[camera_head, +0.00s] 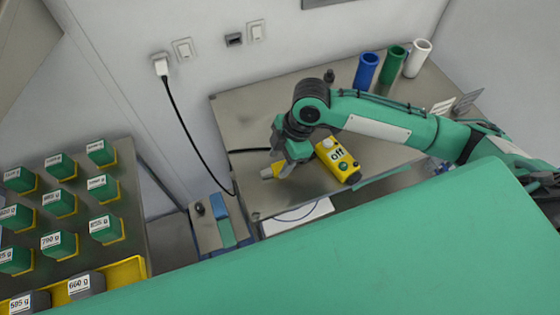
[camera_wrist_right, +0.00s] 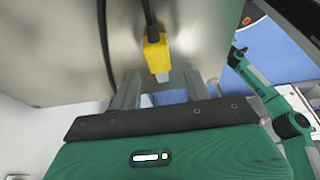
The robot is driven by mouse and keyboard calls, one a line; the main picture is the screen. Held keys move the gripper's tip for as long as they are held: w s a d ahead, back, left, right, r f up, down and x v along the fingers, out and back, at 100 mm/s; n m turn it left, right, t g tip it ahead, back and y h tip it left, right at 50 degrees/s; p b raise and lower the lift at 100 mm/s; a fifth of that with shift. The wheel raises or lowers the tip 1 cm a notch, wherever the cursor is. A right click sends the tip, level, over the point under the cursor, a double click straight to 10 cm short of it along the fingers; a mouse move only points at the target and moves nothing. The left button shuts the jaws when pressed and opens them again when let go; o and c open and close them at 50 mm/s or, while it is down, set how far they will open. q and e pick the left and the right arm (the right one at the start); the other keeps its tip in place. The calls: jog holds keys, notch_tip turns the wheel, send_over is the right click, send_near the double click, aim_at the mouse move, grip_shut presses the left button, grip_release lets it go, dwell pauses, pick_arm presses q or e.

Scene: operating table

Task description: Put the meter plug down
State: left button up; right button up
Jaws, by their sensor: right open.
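The yellow meter plug (camera_head: 267,172) lies on the metal table top beside my right gripper (camera_head: 284,170), with its pale prong end towards the fingers. In the right wrist view the yellow plug (camera_wrist_right: 156,52) has a black cable leading up from it. The fingers of my right gripper (camera_wrist_right: 160,88) are apart, one on each side of the pale tip, and do not appear to press on it. A yellow meter (camera_head: 338,160) marked "off" stands right of the gripper. My left gripper is out of view.
Blue, green and white tubes (camera_head: 392,62) stand at the back of the metal table (camera_head: 240,115). A white plug (camera_head: 161,67) with a hanging black cable sits in the wall. Several labelled green blocks (camera_head: 60,202) stand at left. A green surface (camera_head: 330,250) fills the front.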

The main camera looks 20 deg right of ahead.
jog(key=v, duration=1.1)
jog(key=shift+r+b, duration=0.15)
jog(key=shift+b, duration=0.3)
